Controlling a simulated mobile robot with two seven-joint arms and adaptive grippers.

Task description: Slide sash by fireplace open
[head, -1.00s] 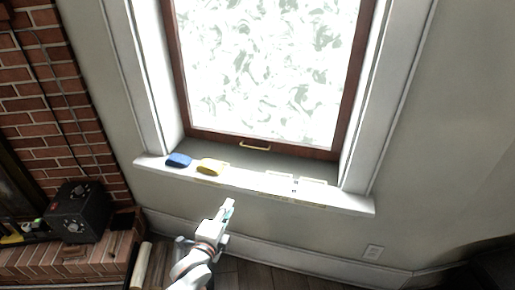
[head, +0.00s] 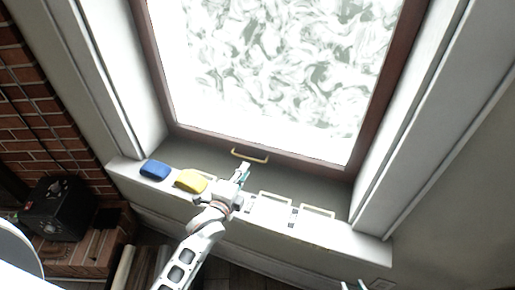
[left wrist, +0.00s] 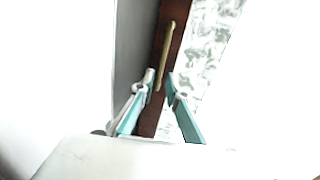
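The sash has a brown frame (head: 310,166) around bright patterned glass, and its lower rail sits down at the grey inner sill. A brass bar handle (head: 250,155) is fixed to that rail. My left gripper (head: 243,170) is just below the handle, over the sill. In the left wrist view its fingers (left wrist: 161,78) are apart and empty. The handle (left wrist: 167,48) shows there on the brown rail (left wrist: 183,28), ahead of and between the fingertips; I cannot tell whether they touch. My right gripper (head: 354,285) shows only its parted fingertips at the bottom edge.
On the white sill lie a blue sponge-like block (head: 155,170), a yellow one (head: 190,181) beside my left gripper, and pale flat frames (head: 274,207) to its right. A black box (head: 58,208) stands on the brick hearth at left. White window casings flank the sash.

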